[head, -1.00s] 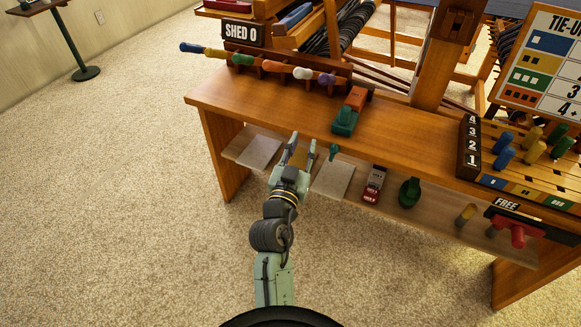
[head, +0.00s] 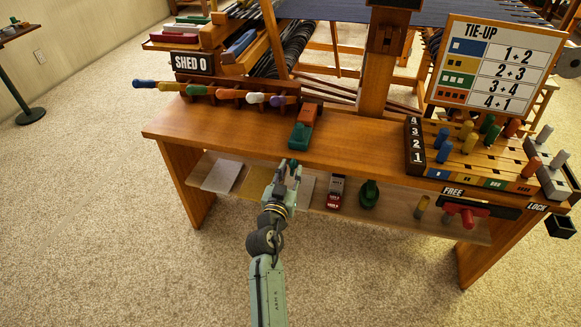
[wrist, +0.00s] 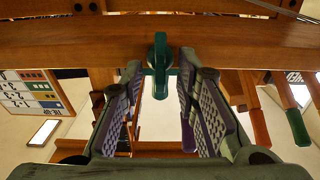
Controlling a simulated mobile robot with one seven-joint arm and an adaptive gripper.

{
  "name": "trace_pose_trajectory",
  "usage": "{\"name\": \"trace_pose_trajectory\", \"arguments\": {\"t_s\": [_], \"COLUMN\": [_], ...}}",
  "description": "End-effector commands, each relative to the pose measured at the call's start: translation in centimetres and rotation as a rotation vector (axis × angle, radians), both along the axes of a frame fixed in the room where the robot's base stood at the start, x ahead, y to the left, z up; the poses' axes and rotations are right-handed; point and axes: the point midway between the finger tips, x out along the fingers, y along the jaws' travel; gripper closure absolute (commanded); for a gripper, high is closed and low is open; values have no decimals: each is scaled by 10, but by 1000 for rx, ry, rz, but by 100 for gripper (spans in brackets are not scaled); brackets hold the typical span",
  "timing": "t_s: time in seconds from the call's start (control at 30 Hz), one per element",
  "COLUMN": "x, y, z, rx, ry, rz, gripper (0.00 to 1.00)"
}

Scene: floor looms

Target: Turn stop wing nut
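The stop wing nut looks to be the dark green two-winged piece (wrist: 160,66) on the wooden beam, ahead of my fingertips in the wrist view. Its wings stand upright there. In the head view a small part of it (head: 293,163) shows at the bench's front edge, mostly hidden by my gripper. My gripper (head: 287,172) points at this edge. In the wrist view my gripper (wrist: 160,92) is open and empty, with one finger on each side of the nut's line. I cannot tell whether a finger touches it.
The wooden bench (head: 230,128) carries a green and orange block (head: 303,127) and a row of coloured handles. A lower shelf (head: 400,213) holds a red and grey item (head: 335,192) and a green item (head: 369,194). A red handle (head: 466,212) sits at FREE. Carpet in front is clear.

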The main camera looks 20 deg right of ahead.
Motion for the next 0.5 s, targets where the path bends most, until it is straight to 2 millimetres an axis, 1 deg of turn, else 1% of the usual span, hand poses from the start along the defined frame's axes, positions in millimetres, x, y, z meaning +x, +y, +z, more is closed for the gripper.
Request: {"name": "trace_pose_trajectory", "arguments": {"t_s": [0.1,0.37,0.5], "x": [6,7,7], "y": [-4,-5,-4], "z": [1,0,0], "rx": [0,1,0], "ry": [-1,-1,0], "rz": [0,1,1], "gripper": [72,72,80]}}
